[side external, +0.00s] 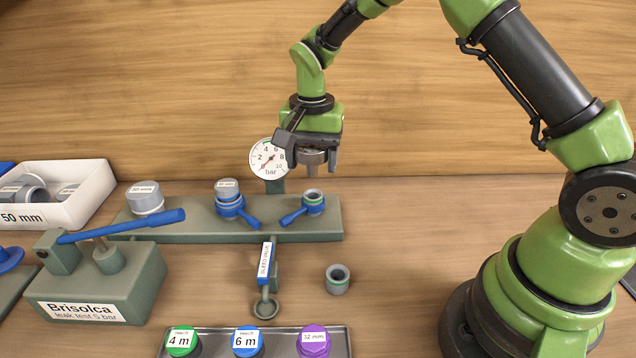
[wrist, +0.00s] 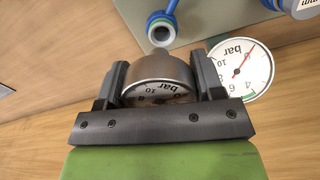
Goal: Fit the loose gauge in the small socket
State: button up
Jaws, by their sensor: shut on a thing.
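My gripper (side external: 312,162) is shut on the loose gauge (side external: 314,157), a round grey metal body with its stem pointing down. In the wrist view the gauge (wrist: 160,70) sits between both fingers, with part of its white "bar" dial showing. The small socket (side external: 314,198), with a green ring and blue lever, is at the right end of the green-grey manifold (side external: 180,231). In the side view the stem hangs just above this socket, apart from it. In the wrist view the socket (wrist: 161,30) shows open and empty just past the gauge. Exact alignment cannot be told.
A fixed gauge (side external: 268,158) stands behind the manifold, close to my gripper's left finger. A capped valve (side external: 228,194) is left of the socket. A loose grey fitting (side external: 338,279) lies in front, near a tray of coloured caps (side external: 342,341).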

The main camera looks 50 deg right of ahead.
aim_at(313, 191)
jog(key=shift+w+d+m, duration=0.3)
jog(key=shift+d, duration=0.15)
jog(key=shift+f, duration=1.65)
jog(key=shift+f, duration=1.2)
dwell(0.8)
jog(key=shift+f, duration=0.45)
jog(key=shift+f, duration=0.8)
dwell(0.7)
jog(key=o, duration=1)
jog(key=shift+w+r, duration=0.1)
